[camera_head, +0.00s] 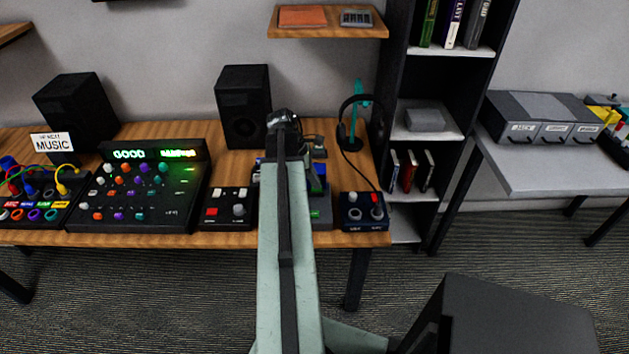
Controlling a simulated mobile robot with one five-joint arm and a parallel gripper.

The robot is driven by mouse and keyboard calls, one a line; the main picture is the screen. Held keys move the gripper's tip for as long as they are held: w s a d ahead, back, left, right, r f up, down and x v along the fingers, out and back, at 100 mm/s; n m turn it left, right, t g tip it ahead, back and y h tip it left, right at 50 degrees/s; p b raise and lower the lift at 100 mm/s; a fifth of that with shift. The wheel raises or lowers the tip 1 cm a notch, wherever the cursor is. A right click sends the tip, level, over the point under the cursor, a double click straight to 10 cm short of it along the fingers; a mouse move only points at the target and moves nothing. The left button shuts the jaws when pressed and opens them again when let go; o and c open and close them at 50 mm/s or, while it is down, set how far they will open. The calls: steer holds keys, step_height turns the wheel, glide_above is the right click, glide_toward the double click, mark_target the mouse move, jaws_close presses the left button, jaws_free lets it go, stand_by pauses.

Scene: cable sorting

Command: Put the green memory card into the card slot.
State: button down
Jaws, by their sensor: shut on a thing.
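My gripper (284,122) is at the far end of my arm, above the back of the wooden desk and in front of the right speaker. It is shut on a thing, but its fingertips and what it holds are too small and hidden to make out. I cannot pick out the green memory card. A dark device (320,208) with blue and green parts stands on the desk, mostly hidden behind my arm. I cannot tell whether the card slot is on it.
The wooden desk (365,165) holds a mixer (130,215) with a lit display, a small control box (228,222), a knob box (362,222), two speakers (245,90) and headphones (345,120) on a stand. A dark bookshelf (398,85) and a grey table (560,165) stand right.

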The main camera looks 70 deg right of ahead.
stand_by(0.4)
steer(key=shift+f+b, duration=0.45)
steer(key=c, duration=1.5)
jaws_free()
steer(key=shift+o, duration=0.8)
steer(key=shift+r, duration=0.1)
steer(key=shift+c, duration=0.2)
